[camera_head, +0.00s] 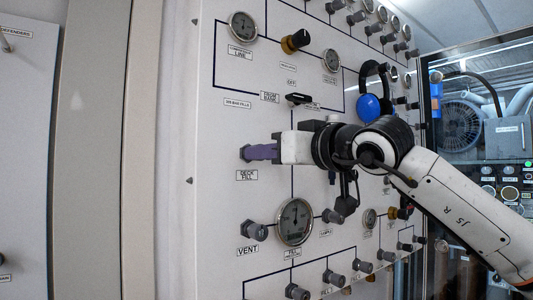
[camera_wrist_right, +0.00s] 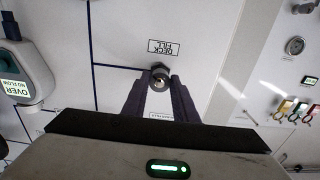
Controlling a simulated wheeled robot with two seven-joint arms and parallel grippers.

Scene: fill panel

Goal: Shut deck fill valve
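The deck fill valve (camera_head: 244,154) is a small grey knob on the white panel, above its DECK FILL label (camera_head: 247,175). My right gripper (camera_head: 258,152) reaches it from the right with its purple fingers. In the right wrist view the knob (camera_wrist_right: 160,76) sits between the tips of the two purple fingers (camera_wrist_right: 160,88), with the DECK FILL label (camera_wrist_right: 164,47) upside down beyond it. The fingers are close together and look closed on the knob's sides; the exact contact is hard to see. My left gripper is not in view.
A round gauge (camera_head: 295,221) and the VENT knob (camera_head: 255,231) are below the gripper. A black handle (camera_head: 298,99) and a yellow-collared knob (camera_head: 295,41) are above. A black headset with a blue cup (camera_head: 369,106) hangs near my right arm.

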